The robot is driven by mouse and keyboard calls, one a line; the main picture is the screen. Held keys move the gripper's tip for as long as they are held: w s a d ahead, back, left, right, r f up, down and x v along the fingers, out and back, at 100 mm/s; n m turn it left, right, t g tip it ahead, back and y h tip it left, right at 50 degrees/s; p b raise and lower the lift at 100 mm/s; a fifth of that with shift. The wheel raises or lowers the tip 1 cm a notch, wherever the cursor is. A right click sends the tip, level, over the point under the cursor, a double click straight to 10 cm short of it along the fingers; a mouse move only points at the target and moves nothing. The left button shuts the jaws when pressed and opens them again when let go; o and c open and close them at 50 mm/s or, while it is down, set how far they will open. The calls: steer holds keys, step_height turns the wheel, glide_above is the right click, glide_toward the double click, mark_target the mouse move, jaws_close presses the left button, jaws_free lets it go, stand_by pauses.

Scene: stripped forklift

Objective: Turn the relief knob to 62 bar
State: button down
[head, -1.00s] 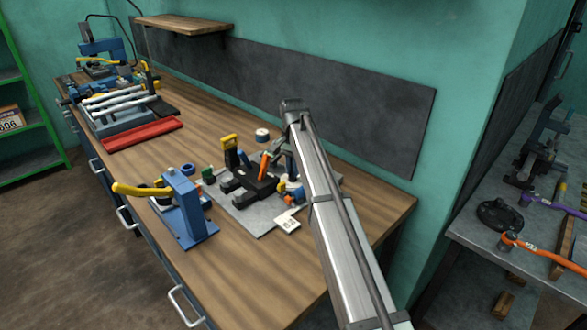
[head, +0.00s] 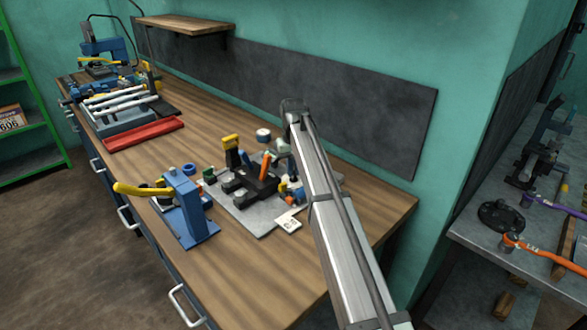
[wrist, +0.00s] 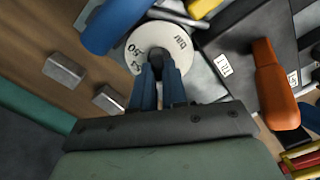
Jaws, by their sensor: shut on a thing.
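The relief knob (wrist: 157,56) shows in the wrist view as a small dark knob in the middle of a round white dial (wrist: 172,36). The dial carries the marks "bar" and "50". My gripper (wrist: 160,72) is shut on the knob, with one blue finger on each side. The fingers cover the lower part of the dial, and I cannot read the setting. In the head view my arm hides the knob and most of my gripper, at the right of the grey fixture plate (head: 248,221).
An orange handle (wrist: 270,85) lies close right of the dial, with a blue cylinder (wrist: 113,25) at its upper left. A dark vise-like block (head: 243,190) and a yellow upright part (head: 231,150) stand on the plate. The bench front right (head: 270,285) is clear.

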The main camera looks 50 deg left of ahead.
stand_by(0.5)
steer(key=c, duration=1.2)
jaws_free()
steer(key=shift+o, duration=0.2)
steer(key=shift+r, duration=0.1)
step_height(320, 180, up, 14)
steer(key=shift+f, duration=0.2)
